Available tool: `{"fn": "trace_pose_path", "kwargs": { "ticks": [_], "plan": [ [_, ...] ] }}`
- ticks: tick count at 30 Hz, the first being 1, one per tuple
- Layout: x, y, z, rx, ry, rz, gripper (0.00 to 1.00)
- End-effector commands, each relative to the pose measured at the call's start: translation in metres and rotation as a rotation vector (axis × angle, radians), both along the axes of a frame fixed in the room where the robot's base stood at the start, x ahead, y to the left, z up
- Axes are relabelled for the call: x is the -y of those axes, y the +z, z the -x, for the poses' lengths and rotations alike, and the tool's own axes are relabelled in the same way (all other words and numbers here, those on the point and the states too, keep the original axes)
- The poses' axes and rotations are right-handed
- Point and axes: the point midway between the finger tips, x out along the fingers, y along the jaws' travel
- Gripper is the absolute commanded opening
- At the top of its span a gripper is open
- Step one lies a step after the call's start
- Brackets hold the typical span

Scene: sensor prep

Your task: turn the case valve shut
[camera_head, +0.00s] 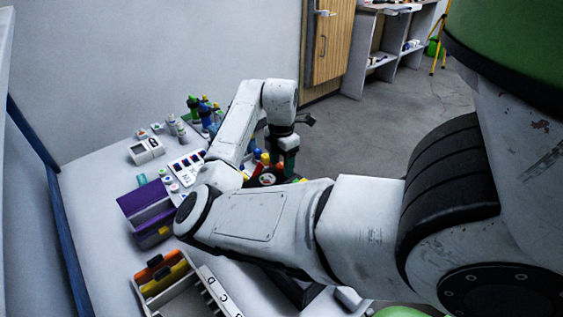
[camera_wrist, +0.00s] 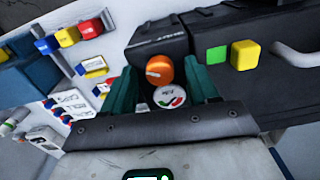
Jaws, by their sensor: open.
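The black case (camera_wrist: 158,38) fills the upper middle of the wrist view. The case valve, a round orange knob (camera_wrist: 159,70) with a pale mark, is on it. A white dial (camera_wrist: 170,97) with red and green marks sits just below the knob. My gripper (camera_wrist: 161,66) is open, with one teal finger on each side of the knob in the picture. I cannot tell whether either finger touches it. In the head view my gripper (camera_head: 289,150) points down over the case, which my arm mostly hides.
A green block (camera_wrist: 217,55) and a yellow block (camera_wrist: 244,55) sit right of the knob, near a grey handle (camera_wrist: 296,50). In the head view a purple box (camera_head: 142,197) and a tray (camera_head: 184,291) stand left of my arm. Coloured bottles (camera_head: 203,108) stand behind.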

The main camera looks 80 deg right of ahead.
Motion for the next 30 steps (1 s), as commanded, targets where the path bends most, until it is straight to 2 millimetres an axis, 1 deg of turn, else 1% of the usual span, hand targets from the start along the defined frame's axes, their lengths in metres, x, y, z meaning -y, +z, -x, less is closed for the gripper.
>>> {"fn": "trace_pose_path", "kwargs": {
  "ticks": [2,19,30],
  "plan": [
    [0.0000,0.0001,0.0000,0.000,0.000,0.000,0.57],
    [0.0000,0.0003,0.0001,0.000,-0.001,0.000,0.03],
    [-0.0001,0.0050,0.0014,-0.004,-0.023,-0.001,0.03]
  ]
}}
